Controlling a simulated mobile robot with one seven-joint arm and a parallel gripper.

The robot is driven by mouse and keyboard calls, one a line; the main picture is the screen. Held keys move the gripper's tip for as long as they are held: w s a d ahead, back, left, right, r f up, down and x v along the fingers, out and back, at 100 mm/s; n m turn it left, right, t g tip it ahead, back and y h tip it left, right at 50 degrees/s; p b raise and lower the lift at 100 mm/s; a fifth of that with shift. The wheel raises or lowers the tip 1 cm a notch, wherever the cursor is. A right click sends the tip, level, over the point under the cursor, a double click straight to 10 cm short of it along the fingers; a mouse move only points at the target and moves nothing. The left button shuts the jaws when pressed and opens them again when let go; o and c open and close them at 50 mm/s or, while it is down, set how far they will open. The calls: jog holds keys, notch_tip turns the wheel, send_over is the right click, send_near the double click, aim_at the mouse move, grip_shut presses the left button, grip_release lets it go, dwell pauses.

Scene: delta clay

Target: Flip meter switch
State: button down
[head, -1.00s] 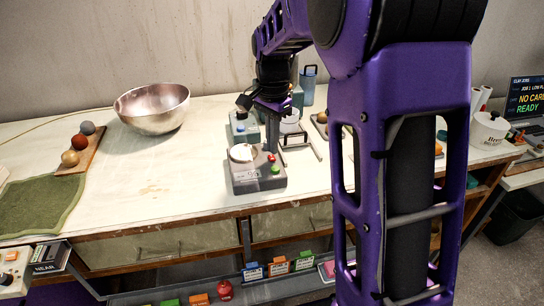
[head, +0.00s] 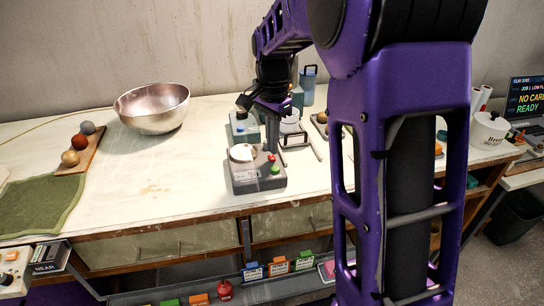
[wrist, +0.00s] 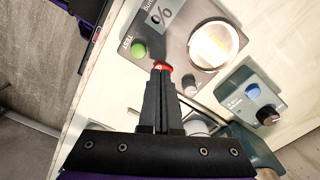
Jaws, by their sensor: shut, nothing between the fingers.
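The grey meter box (head: 258,182) stands near the front edge of the table, with a round pale plate on top, a red part (head: 271,157) and a green button (head: 276,169). In the wrist view the meter (wrist: 178,30) shows a % mark, a green button marked TEST (wrist: 139,49) and a small grey knob (wrist: 190,88). My gripper (head: 271,149) points down at the right side of the meter. In the wrist view my gripper (wrist: 161,70) is shut and empty, its fingertips at the red part (wrist: 162,66). The fingers partly cover it; I cannot tell whether they touch.
A blue-grey box (head: 243,125) with a blue knob stands behind the meter. A pot (head: 290,122) and a metal frame (head: 299,142) are close on the right. A steel bowl (head: 153,108) stands back left; the table between bowl and meter is clear.

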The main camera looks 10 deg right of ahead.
aim_at(272, 158)
jog(key=shift+f+b, duration=0.65)
jog(key=shift+f, duration=0.5)
dwell(0.4)
jog(key=shift+r+p, duration=3.15)
jog(key=shift+r, duration=0.4)
